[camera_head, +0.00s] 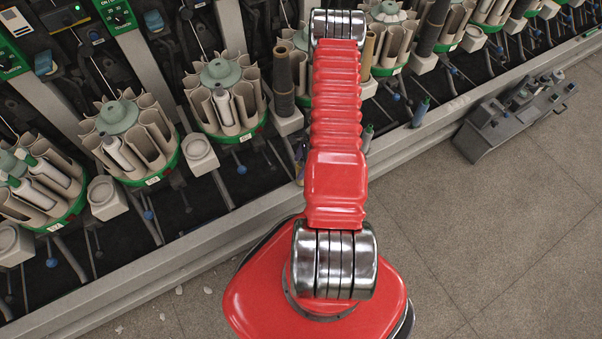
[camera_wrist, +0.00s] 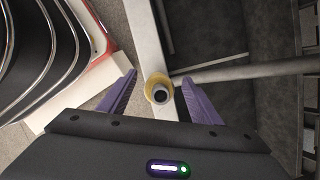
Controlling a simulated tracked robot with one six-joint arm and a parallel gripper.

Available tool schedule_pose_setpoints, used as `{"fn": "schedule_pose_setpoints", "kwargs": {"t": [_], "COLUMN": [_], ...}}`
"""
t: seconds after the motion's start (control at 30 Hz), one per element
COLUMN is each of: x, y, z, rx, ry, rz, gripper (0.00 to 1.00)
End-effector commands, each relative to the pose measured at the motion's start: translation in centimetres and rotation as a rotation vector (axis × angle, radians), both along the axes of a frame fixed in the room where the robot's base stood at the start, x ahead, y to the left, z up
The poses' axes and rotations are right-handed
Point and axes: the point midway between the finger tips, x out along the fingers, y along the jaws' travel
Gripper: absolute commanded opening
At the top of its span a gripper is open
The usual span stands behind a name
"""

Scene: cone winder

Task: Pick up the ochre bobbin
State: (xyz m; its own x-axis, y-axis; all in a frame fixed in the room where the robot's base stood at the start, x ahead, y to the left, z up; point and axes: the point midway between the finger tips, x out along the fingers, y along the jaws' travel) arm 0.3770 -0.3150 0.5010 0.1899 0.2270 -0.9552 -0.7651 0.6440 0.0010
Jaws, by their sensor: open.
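The ochre bobbin (camera_wrist: 150,80) shows end-on in the wrist view, a yellowish ring around a dark-centred pale core. My gripper (camera_wrist: 159,80) is open, with one purple finger to the left of the bobbin and one to the right. The bobbin lies in line with the gap between the fingertips, and both fingers appear apart from it. I cannot tell how deep it sits between them. In the head view a slim ochre bobbin (camera_head: 368,53) stands upright just right of my red arm. My gripper is hidden there.
Round green-based magazines (camera_head: 226,95) holding pale tubes line the machine. A grey rail (camera_head: 200,238) edges the machine. A dark grey unit (camera_head: 513,115) sits at its right front. The floor (camera_head: 480,230) at the right is clear.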

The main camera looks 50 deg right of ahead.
Motion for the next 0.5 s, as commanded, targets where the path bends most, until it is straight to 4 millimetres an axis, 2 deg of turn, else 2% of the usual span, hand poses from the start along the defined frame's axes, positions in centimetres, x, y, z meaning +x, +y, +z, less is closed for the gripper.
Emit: {"fn": "schedule_pose_setpoints", "kwargs": {"t": [0.2,0.5], "x": [0.4,0.5], "y": [0.5,0.5], "z": [-2.0,-2.3], "rx": [-0.001,-0.001], "ry": [0.001,0.0], "rz": [0.0,0.0], "gripper": [0.58,0.58]}}
